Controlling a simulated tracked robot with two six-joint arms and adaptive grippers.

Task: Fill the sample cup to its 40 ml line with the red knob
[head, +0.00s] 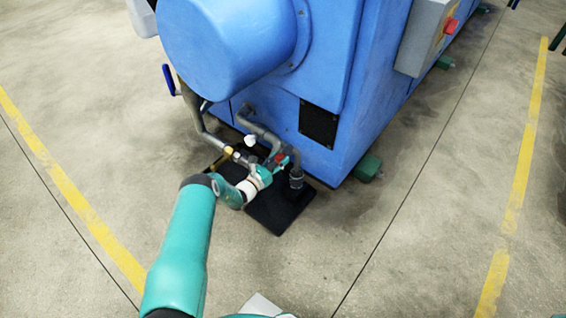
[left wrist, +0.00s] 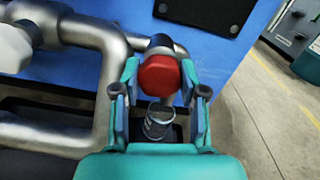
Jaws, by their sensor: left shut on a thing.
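The red knob (head: 281,157) sits on the grey pipework low at the front of the blue machine. It shows large in the left wrist view (left wrist: 158,75). My left gripper (left wrist: 160,80) is shut on the red knob, one finger on each side of it. In the head view my left gripper (head: 274,168) reaches the pipes from below. A small grey cylinder (left wrist: 158,124) shows below the knob between the fingers; I cannot tell whether it is the sample cup or a pipe part. No 40 ml line or liquid is readable. My right gripper is not in view.
Grey pipes (head: 262,134) and a white knob (head: 250,140) crowd the left gripper. A black mat (head: 278,212) lies under the pipes. The blue machine (head: 330,60) rises behind, with a grey box and red button (head: 451,25). The concrete floor at the right is clear.

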